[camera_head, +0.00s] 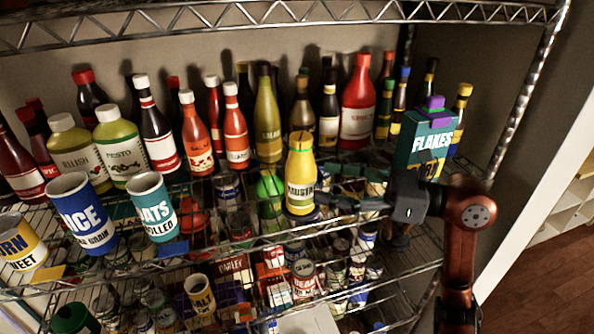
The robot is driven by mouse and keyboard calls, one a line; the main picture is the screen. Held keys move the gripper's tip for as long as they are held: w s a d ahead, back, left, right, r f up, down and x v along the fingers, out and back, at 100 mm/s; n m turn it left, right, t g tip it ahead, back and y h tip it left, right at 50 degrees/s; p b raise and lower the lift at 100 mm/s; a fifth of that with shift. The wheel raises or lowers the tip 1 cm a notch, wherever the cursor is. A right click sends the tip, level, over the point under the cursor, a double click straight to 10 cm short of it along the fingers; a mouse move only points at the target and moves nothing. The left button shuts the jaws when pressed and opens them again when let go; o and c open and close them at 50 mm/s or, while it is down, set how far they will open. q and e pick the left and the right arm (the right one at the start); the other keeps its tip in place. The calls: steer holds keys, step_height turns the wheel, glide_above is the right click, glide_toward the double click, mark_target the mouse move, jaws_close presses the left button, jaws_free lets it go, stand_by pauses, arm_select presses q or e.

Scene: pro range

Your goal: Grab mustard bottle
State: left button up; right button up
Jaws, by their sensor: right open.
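My right gripper (326,186) comes in from the right at the height of the bottle's label. Its fingers are spread apart and point left, with their tips close to the bottle's right side. I cannot tell whether they touch it. My left gripper is not in view.
Several sauce bottles stand behind, including a red one (357,108) and a yellow-green one (267,120). A flakes box (424,140) stands behind my right gripper. An oats can (153,206) and a rice can (82,213) are left. Cans fill the lower shelf.

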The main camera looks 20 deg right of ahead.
mark_target(301, 178)
steer(key=a+p, duration=0.1)
steer(key=w+a+p, duration=0.1)
steer(key=a, duration=0.1)
steer(key=shift+a+r, duration=0.1)
steer(key=shift+r, duration=0.1)
steer(key=shift+p+x, duration=0.5)
steer(key=shift+x, duration=0.65)
steer(key=shift+w+a+f, duration=0.2)
steer(key=shift+w+a, duration=0.05)
steer(key=shift+a, duration=0.05)
steer(key=shift+d, duration=0.15)
steer(key=shift+c, duration=0.8)
steer(key=c, duration=1.4)
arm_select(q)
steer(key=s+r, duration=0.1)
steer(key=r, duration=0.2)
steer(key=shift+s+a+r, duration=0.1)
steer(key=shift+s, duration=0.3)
arm_select(e)
steer(key=shift+c, duration=0.4)
steer(key=shift+r, duration=0.15)
